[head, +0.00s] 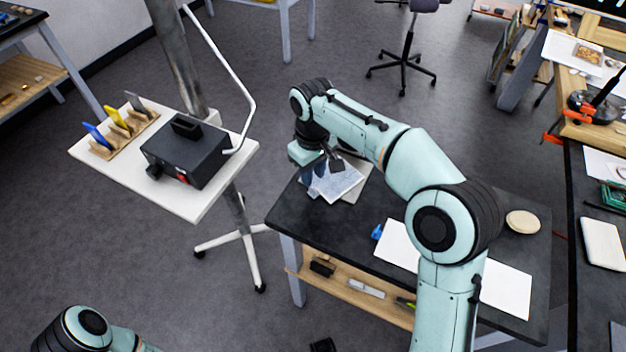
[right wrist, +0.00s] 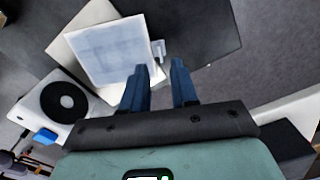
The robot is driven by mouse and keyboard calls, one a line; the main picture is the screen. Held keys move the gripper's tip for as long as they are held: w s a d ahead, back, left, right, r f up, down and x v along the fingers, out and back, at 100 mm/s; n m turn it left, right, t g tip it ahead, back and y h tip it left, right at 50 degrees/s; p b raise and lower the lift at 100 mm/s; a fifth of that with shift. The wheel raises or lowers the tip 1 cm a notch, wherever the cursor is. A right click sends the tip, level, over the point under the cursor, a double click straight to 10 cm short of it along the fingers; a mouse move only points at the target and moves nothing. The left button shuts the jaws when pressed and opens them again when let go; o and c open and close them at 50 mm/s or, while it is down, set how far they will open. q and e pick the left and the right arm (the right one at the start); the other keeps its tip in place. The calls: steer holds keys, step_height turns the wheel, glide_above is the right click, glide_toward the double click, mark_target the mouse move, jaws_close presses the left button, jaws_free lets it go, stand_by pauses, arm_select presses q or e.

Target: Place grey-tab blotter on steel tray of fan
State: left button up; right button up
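A pale square sheet (head: 336,180), which looks like the blotter, lies on a larger beige-grey plate (head: 359,190) on the dark table. In the right wrist view the sheet (right wrist: 106,50) has a small light-grey tab (right wrist: 158,49) on its edge. My right gripper (head: 318,172) is over the sheet's edge. Its blue fingers (right wrist: 160,72) are apart and empty, with the tab just past their tips. A white unit with a round black disc (right wrist: 64,101), possibly the fan, stands beside the plate; my arm hides it in the head view. My left gripper is out of view.
A white side table (head: 205,198) holds a black box (head: 187,153) and a wooden rack (head: 124,134) with blue, yellow and grey pieces. White paper (head: 505,288), a blue item (head: 376,232) and a round tan disc (head: 522,222) lie on the dark table (head: 400,285).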

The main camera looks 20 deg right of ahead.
step_height(320, 180, up, 7)
steer(key=p, duration=0.1)
steer(key=shift+f, duration=0.2)
stand_by(0.4)
